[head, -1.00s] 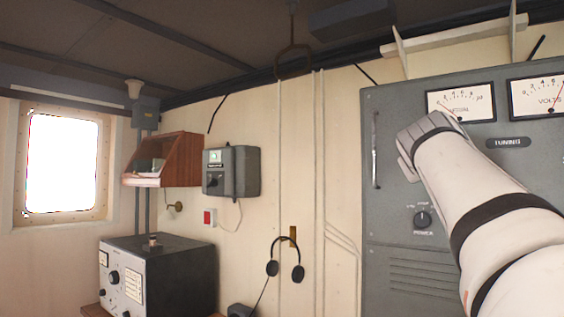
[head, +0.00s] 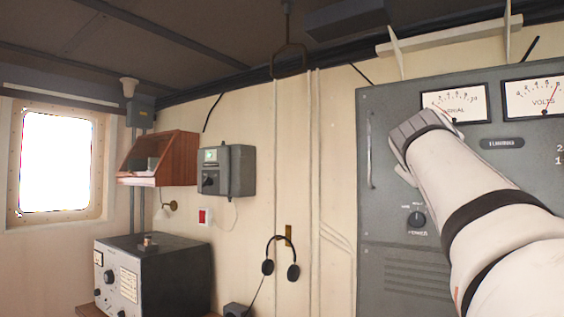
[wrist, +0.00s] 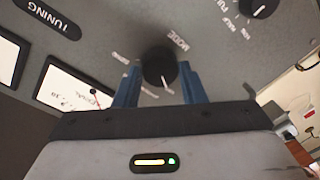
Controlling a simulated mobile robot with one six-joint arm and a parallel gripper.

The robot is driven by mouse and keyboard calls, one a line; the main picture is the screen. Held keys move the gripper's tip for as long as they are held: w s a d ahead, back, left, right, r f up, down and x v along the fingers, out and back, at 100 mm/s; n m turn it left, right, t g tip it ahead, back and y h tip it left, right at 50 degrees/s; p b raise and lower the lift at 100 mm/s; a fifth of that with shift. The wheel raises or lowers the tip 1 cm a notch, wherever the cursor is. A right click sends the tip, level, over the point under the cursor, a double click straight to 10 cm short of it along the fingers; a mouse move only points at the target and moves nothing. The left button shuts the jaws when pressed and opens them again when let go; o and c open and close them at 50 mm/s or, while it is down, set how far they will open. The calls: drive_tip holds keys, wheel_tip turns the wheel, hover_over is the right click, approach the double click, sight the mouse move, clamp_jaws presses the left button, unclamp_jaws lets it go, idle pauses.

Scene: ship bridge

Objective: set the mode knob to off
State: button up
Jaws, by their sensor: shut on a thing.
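The mode knob (wrist: 158,62) is a round black knob on the grey panel (wrist: 105,40), seen close up in the wrist view. A white MODE label (wrist: 178,40) and small position words sit around it. A short pale mark shows at its lower edge in that view; which word it points to I cannot tell. My gripper (wrist: 160,74) has its two blue fingers on either side of the knob, shut on it. In the head view my wrist (head: 418,130) is at the grey cabinet (head: 375,245), and it hides the mode knob and the fingers.
The power knob (head: 416,219) is below my wrist on the same cabinet. The signal meter (head: 465,100) and volts meter (head: 535,98) are above. A vertical handle (head: 369,150) stands to the left. Headphones (head: 281,255) hang on the wall farther left.

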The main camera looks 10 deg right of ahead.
drive_tip(key=shift+r, duration=0.25)
drive_tip(key=o, duration=1)
drive_tip(key=shift+w+d+f, duration=0.1)
drive_tip(key=shift+d+f, duration=0.05)
drive_tip(key=shift+d, duration=0.1)
drive_tip(key=shift+c, duration=0.2)
drive_tip(key=shift+o, duration=0.2)
drive_tip(key=shift+a, duration=0.15)
drive_tip(key=shift+f, duration=0.1)
drive_tip(key=b+v, duration=0.2)
drive_tip(key=v, duration=0.6)
drive_tip(key=shift+b, duration=0.4)
